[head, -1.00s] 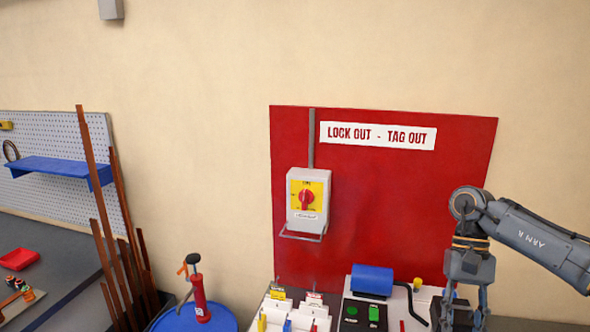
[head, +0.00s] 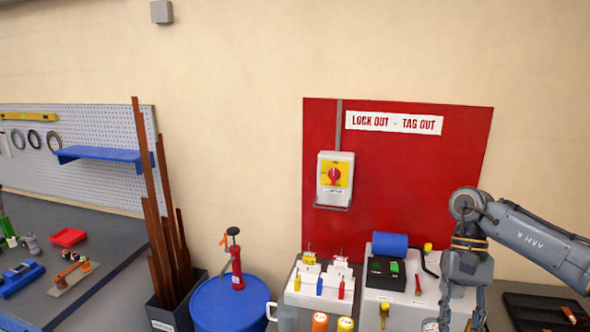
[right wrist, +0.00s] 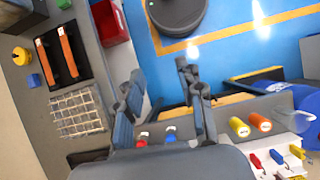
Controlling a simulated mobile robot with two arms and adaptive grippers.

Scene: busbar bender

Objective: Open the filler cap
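A small yellow cap (head: 428,247), which looks like the filler cap, sits on top of the light grey unit (head: 400,305) beside a blue cylinder (head: 390,246). A black hose curves down next to it. My right gripper (head: 464,322) hangs pointing down, to the right of the cap in the head view and apart from it. Its tips are near the lower picture edge. In the right wrist view its two fingers (right wrist: 160,70) are spread with nothing between them. The yellow cap cannot be made out for sure there. My left gripper is not in view.
A blue drum (head: 222,303) with a red hand pump (head: 237,266) stands left of the unit. Copper bars (head: 165,215) lean in a dark bin. A red lockout board (head: 400,190) with a switch (head: 335,179) is behind. A dark tray (head: 545,312) lies at right.

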